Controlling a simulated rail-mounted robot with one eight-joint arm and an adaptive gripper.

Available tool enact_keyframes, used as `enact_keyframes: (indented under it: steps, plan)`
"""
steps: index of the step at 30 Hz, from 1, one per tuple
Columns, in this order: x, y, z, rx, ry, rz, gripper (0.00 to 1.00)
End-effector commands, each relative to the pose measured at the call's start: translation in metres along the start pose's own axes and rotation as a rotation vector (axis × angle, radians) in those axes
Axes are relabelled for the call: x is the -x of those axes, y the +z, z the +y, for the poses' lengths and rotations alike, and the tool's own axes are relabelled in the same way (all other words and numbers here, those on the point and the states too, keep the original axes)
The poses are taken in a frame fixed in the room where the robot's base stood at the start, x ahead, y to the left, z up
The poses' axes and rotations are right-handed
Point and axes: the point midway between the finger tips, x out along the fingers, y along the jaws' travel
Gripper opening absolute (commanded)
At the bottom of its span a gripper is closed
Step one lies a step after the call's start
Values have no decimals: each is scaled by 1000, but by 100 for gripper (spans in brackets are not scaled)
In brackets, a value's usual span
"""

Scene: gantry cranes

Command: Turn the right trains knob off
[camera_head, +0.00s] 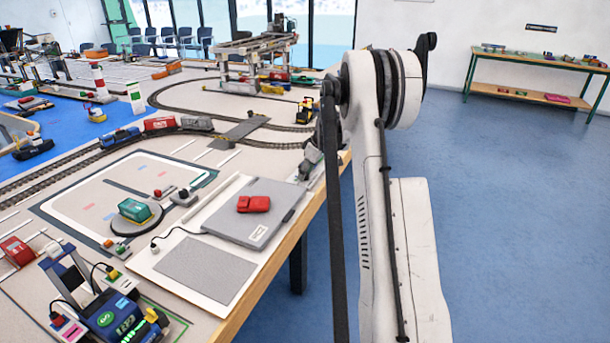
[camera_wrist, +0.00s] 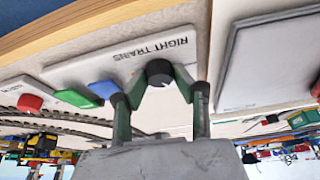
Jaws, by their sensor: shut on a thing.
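The right trains control panel (camera_wrist: 125,62) is a pale plate labelled "RIGHT TRAINS", seen upside down in the wrist view. Its black round knob (camera_wrist: 158,71) is between the fingertips of my gripper (camera_wrist: 160,80). The two green fingers with dark joints close on the knob from both sides. The knob's pointer position cannot be made out. In the head view my white arm covers the panel and knob, and the gripper cannot be made out clearly.
Blue (camera_wrist: 103,89) and green (camera_wrist: 78,98) blocks lie beside the knob, and a red button (camera_wrist: 30,103) farther left. A grey flat case (camera_wrist: 272,62) is at right. In the head view, a red object (camera_head: 253,204) lies on a grey case; blue floor is open at right.

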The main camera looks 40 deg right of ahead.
Motion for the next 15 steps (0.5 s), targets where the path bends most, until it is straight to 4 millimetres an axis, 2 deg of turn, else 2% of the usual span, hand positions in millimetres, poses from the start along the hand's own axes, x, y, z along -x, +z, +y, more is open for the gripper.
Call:
enact_keyframes:
  steps: [15]
  plan:
    - [0,-1,2,451,-186,1,0]
